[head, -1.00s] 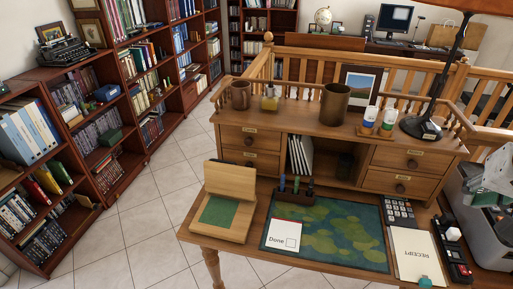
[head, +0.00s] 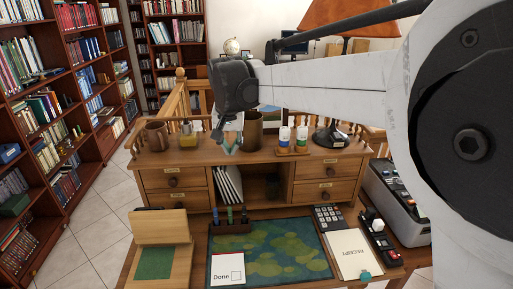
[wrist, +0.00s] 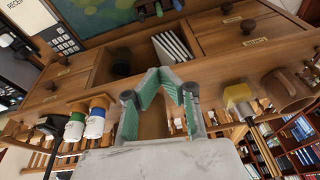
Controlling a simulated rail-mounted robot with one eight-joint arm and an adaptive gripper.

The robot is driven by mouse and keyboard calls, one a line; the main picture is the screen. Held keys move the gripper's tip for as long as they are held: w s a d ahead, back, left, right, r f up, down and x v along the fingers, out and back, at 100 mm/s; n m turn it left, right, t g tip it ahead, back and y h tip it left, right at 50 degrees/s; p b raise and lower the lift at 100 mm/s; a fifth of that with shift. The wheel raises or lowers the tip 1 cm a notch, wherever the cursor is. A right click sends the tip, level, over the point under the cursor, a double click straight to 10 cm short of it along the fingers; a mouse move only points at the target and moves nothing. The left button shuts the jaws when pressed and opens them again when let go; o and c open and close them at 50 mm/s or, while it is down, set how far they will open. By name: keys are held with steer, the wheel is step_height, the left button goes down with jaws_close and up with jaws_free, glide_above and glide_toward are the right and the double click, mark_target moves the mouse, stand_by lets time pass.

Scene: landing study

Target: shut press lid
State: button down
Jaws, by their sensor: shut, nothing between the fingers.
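A wooden press (head: 178,264) with a green pad stands at the front left of the desk in the head view. Its lid (head: 160,226) is up, tilted back behind the pad. My gripper (head: 229,150) is in front of the desk's raised shelf, above and to the right of the press and well apart from it. It is shut and empty, pointing down. In the wrist view my gripper (wrist: 162,76) shows its green finger pads close together. The press is not in the wrist view.
A pen holder (head: 230,228), a green mat (head: 270,250) and a Done card (head: 228,271) lie right of the press. Mugs (head: 157,136), bottles (head: 284,138) and a lamp stand on the raised shelf. A calculator (head: 328,217) and receipt (head: 350,252) lie further right.

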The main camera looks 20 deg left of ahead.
steer(key=s+a+f, duration=0.3)
steer(key=a+f, duration=0.2)
steer(key=a, duration=0.7)
steer(key=n+g, duration=0.1)
glide_above(162, 223)
steer(key=w+a, duration=0.3)
steer(key=w, duration=0.2)
steer(key=s+d+x, duration=0.1)
steer(key=x, duration=0.6)
steer(key=p+x, duration=0.1)
steer(key=x, duration=0.9)
steer(key=shift+d+f+h, duration=0.2)
steer(key=shift+f+h, duration=0.1)
steer(key=shift+h, duration=0.1)
steer(key=shift+s, duration=0.35)
